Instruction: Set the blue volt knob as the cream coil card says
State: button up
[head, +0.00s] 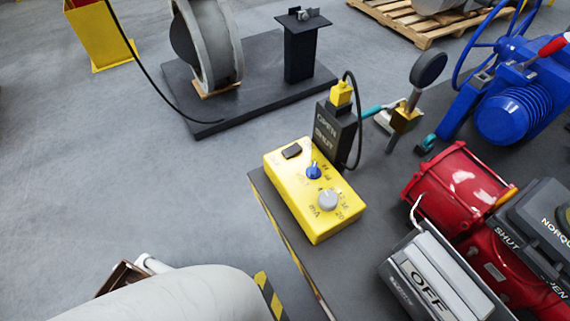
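The blue volt knob (313,171) sits on the top face of a yellow box (288,199), with small dark scale marks around it. Its pointer setting is too small to read. A grey knob (328,200) marked mA sits nearer on the same face, and a black rocker switch (291,151) sits at the far left corner. I cannot make out a cream coil card with readable writing. My gripper is not in view.
Behind the box stands a dark block (336,126) marked OPEN and SHUT, with a yellow plug (341,93) and black cable. A red actuator (455,190) and a grey unit marked OFF (434,279) stand to the right. The floor at left is mostly clear.

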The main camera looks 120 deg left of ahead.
aim_at(312, 172)
jog(key=u, duration=2.2)
